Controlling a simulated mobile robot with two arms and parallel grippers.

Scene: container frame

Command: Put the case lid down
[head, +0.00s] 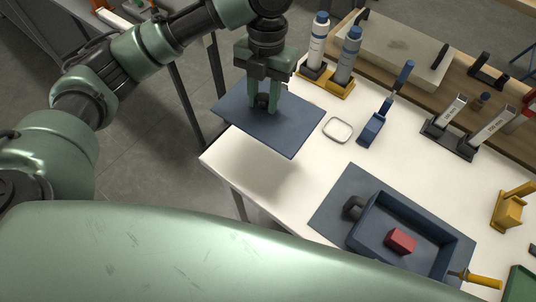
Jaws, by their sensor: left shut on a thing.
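The case lid (290,136) is a flat dark blue panel with a small dark knob on top. My left gripper (262,102) points down and is shut on that knob. The lid is held at the far left corner of the white table, and part of it reaches out past the table's edge. A shadow lies on the table under its near side. The open blue case (448,240) stands at the near right with a red block (400,241) inside. My right gripper is not in view.
The case stands on a grey-blue mat (330,206). Near the lid are a white ring-like dish (338,129), a blue-handled tool (372,130) and two bottles (319,44) in a yellow holder. A yellow-handled tool (480,279) lies right of the case. The table's middle is clear.

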